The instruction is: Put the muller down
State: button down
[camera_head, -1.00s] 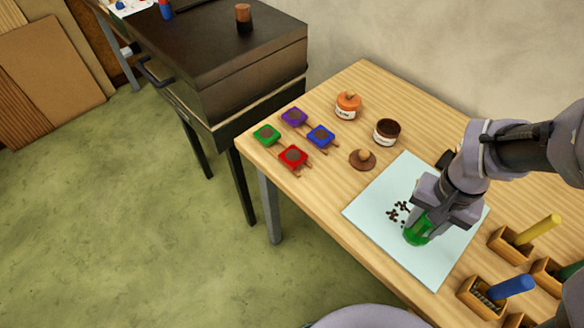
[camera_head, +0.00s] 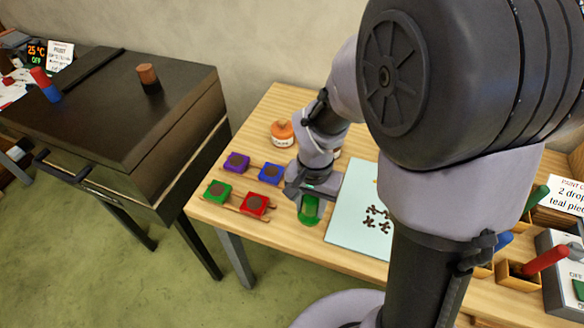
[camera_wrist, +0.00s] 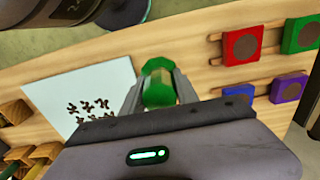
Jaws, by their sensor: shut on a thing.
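The muller is a green piece (camera_head: 310,209) held in my gripper (camera_head: 308,196). In the head view it hangs at the left edge of the pale blue slab (camera_head: 346,222), over bare wood. In the wrist view the green muller (camera_wrist: 158,84) sits between the two fingers of my gripper (camera_wrist: 158,92), which are shut on it. Whether its base touches the table cannot be told. Dark specks (camera_head: 376,219) lie on the slab, which also shows in the wrist view (camera_wrist: 110,75).
Green (camera_head: 217,192), red (camera_head: 254,204), purple (camera_head: 236,162) and blue (camera_head: 271,174) square pieces lie on wooden rails left of my gripper. An orange-lidded jar (camera_head: 282,133) stands behind. A dark kiln-like box (camera_head: 120,110) stands left of the table. Wooden holders crowd the right.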

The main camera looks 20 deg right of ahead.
aim_at(303, 208)
jog(key=shift+w+a+f, duration=0.1)
jog(key=shift+w+a, duration=0.3)
jog(key=shift+w, duration=0.45)
jog(key=f+b, duration=0.1)
jog(key=f, duration=0.1)
jog(key=f+b, duration=0.1)
jog(key=shift+w+a+f, duration=0.1)
jog(key=shift+w+f, duration=0.1)
jog(key=shift+f, duration=0.2)
jog(key=shift+r, duration=0.25)
jog(key=c, duration=0.9)
grip_release()
jog(key=shift+f, duration=0.2)
